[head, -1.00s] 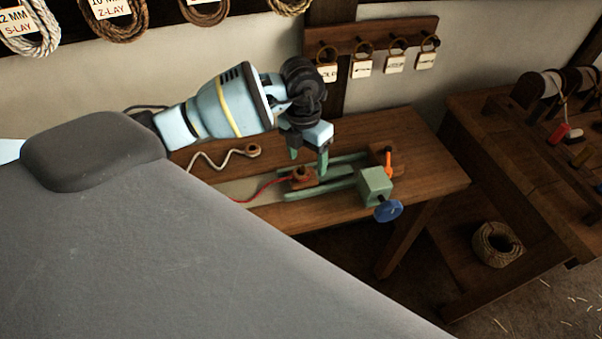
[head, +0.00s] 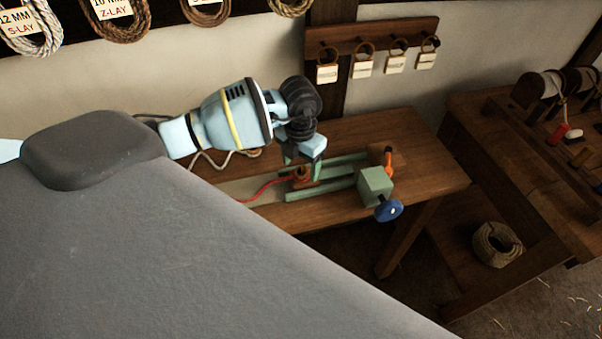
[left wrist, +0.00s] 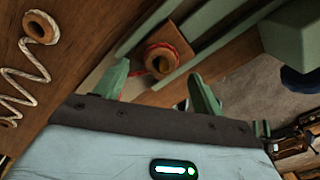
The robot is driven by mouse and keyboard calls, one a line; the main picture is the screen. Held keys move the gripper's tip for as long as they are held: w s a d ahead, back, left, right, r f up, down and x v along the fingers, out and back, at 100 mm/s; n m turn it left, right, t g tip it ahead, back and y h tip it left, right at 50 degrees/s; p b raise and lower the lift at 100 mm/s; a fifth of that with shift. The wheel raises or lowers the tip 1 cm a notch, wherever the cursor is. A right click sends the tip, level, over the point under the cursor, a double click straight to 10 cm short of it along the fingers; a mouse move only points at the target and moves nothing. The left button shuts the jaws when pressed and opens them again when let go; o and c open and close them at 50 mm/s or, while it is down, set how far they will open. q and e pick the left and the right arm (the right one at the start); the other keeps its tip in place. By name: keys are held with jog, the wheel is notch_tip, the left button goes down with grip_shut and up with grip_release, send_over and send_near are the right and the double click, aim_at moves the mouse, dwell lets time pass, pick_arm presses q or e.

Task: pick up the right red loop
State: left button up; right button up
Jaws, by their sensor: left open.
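The red loop (left wrist: 168,50) is a turn of red rope around a brown eye with a dark hole. In the left wrist view it lies just beyond my open fingertips, between their lines. In the head view the red rope (head: 262,189) runs from the left to the brown eye (head: 303,183) on the green-railed bench fixture. My left gripper (head: 303,166) is open and close above the eye; its fingers partly hide it. The left wrist view shows both green fingers (left wrist: 158,72) apart with nothing between them. My right gripper is not in view.
A white cord (left wrist: 20,82) with its own brown eye (left wrist: 40,27) lies to the left. A green block (head: 374,186) with a blue handwheel (head: 389,211) stands right of the eye, near an orange lever (head: 389,163). Tags hang on the wall rack (head: 372,38).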

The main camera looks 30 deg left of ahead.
pick_arm(q)
jog(key=shift+f, duration=1.15)
jog(key=c, duration=0.9)
jog(key=shift+o, duration=0.2)
notch_tip(320, 180, up, 10)
jog(key=shift+r, duration=0.1)
